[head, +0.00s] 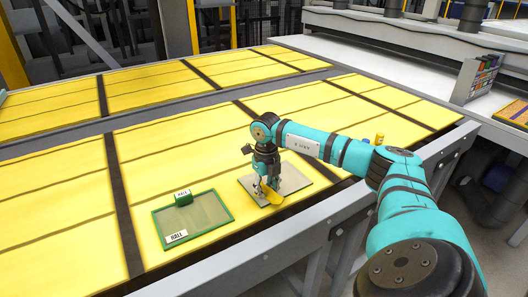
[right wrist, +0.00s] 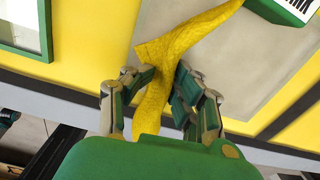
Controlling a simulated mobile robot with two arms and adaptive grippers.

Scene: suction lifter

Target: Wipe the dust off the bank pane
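A flat grey pane (head: 297,178) lies on the yellow slatted table under my right gripper (head: 268,191). No name on it can be read in the head view. The pane also shows in the right wrist view (right wrist: 225,75), with a green block and white label cut off at its top right. My right gripper is shut on a yellow cloth (right wrist: 160,60), which hangs between its fingers over the pane's near part; contact is unclear. A green-framed pane (head: 196,222) labelled HALL, with a green handle, lies to the left. My left gripper is out of view.
The yellow table (head: 60,215) has dark cross strips and a grey front rail (head: 315,222). A small yellow piece (head: 379,138) stands near the right arm's elbow. A grey rack of coloured items (head: 474,80) stands at the right. The table's left and back are clear.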

